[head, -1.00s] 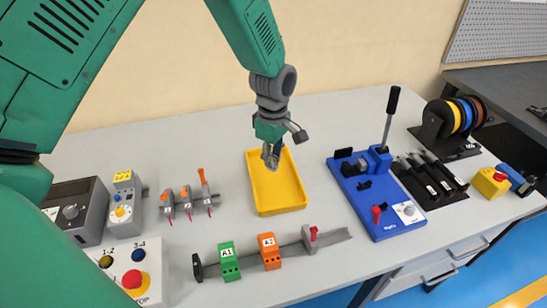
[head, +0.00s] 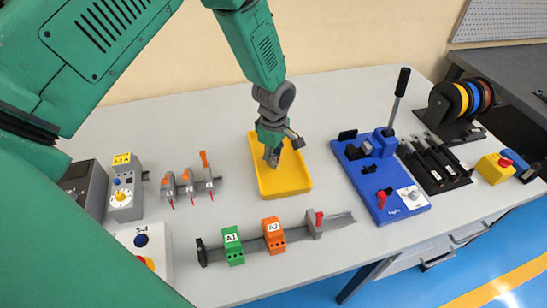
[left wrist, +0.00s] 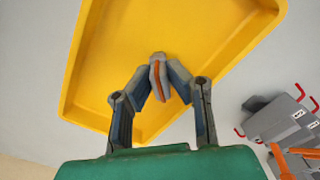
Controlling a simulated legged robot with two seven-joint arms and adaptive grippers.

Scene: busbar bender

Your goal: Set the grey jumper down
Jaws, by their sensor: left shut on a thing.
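My left gripper (head: 272,158) points down at the yellow tray (head: 302,181) from above, its fingertips over the tray's back part. In the left wrist view, the left gripper (left wrist: 163,88) is shut on a small grey piece with an orange stripe, the grey jumper (left wrist: 157,68). The yellow tray (left wrist: 200,37) spreads out behind the jumper and looks otherwise empty. I cannot tell whether the jumper touches the tray floor. In the head view the fingers mostly hide the jumper. My right gripper is not in view.
A rail with a green block (head: 233,246) and an orange block (head: 273,235) lies in front of the tray. Several grey pieces with orange levers (head: 188,182) stand left. A blue bender (head: 376,170) stands right. Bare table surrounds the tray.

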